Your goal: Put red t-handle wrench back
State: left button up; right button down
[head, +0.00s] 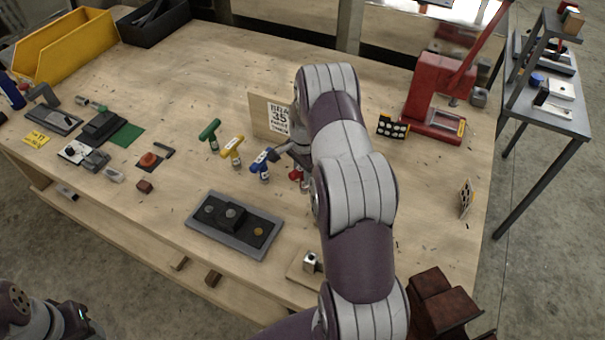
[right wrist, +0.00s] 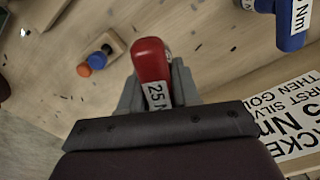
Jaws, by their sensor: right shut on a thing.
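The red t-handle wrench (right wrist: 152,62) is between the fingers of my right gripper (right wrist: 158,90) in the right wrist view, with a white "25 N" label on it. In the head view only a small red part of the wrench (head: 295,175) shows beside my right arm, which hides most of the gripper (head: 300,160). The right gripper is shut on the wrench, just right of the blue t-handle wrench (head: 263,162). Whether the red wrench's lower end touches anything is hidden. Part of my left arm shows at the lower left, without its fingers.
Yellow (head: 232,148) and green (head: 210,132) t-handle wrenches stand left of the blue one. A printed sign (head: 277,118) is behind them. A grey tray (head: 226,246) lies in front. A red press (head: 432,100) stands at the back right. The bench between sign and bins is largely clear.

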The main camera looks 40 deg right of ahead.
jog(key=f, duration=0.1)
jog(key=w+f+p, duration=0.1)
jog(key=f, duration=0.1)
jog(key=f+p, duration=0.1)
jog(key=shift+w+d+f, duration=0.25)
jog(key=shift+w+f, duration=0.1)
jog(key=shift+w+d+f, duration=0.15)
jog(key=shift+f, duration=0.15)
jog(key=c, duration=0.8)
grip_release()
jog(key=shift+r, duration=0.1)
